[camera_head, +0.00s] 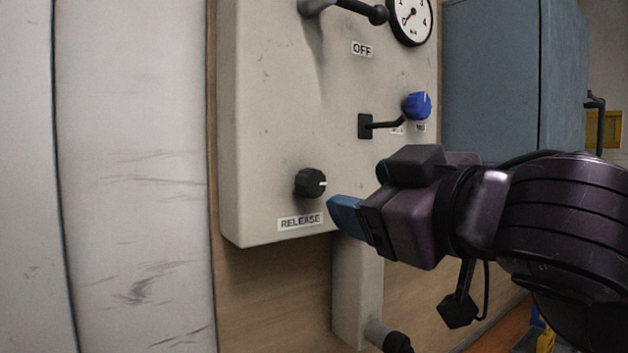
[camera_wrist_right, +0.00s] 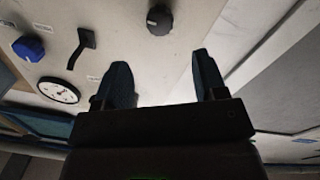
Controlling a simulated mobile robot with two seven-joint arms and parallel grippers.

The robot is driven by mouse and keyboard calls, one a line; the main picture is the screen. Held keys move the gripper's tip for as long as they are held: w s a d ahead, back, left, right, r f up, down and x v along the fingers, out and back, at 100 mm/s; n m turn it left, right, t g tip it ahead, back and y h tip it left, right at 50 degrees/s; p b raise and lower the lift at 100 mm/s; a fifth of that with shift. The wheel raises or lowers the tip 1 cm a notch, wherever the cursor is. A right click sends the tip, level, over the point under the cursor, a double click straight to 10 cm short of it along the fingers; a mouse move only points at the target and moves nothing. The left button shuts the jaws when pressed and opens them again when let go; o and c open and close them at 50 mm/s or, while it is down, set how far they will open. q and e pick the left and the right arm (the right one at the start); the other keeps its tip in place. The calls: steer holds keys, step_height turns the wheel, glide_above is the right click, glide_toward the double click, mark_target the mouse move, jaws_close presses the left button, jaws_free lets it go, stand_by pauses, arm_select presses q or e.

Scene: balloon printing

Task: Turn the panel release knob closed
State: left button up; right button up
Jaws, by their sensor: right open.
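The black release knob (camera_head: 311,183) sits low on the beige panel (camera_head: 270,110), above a label reading RELEASE (camera_head: 300,221). Its white mark points to the right in the head view. My right gripper (camera_head: 345,212) is just right of the knob and slightly below it, apart from it. In the right wrist view the gripper (camera_wrist_right: 160,80) is open with nothing between its blue fingers, and the knob (camera_wrist_right: 159,20) shows beyond the fingertips, between their directions. My left gripper is not in view.
Above on the panel are a lever (camera_head: 345,8) over an OFF label, a gauge (camera_head: 409,14), a blue knob (camera_head: 417,106) and a small black lever (camera_head: 366,125). A black-ended pipe fitting (camera_head: 396,342) juts out below. A blue-grey cabinet (camera_head: 490,80) stands behind at right.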

mark_target(316, 184)
arm_select(q)
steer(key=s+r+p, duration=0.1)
steer(key=p, duration=0.2)
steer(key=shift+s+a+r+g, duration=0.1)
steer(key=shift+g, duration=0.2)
arm_select(e)
steer(key=x, duration=1)
steer(key=shift+w+a, duration=0.2)
steer(key=shift+w, duration=0.1)
steer(key=shift+c, duration=0.3)
steer(key=c, duration=0.9)
steer(key=shift+o, duration=0.2)
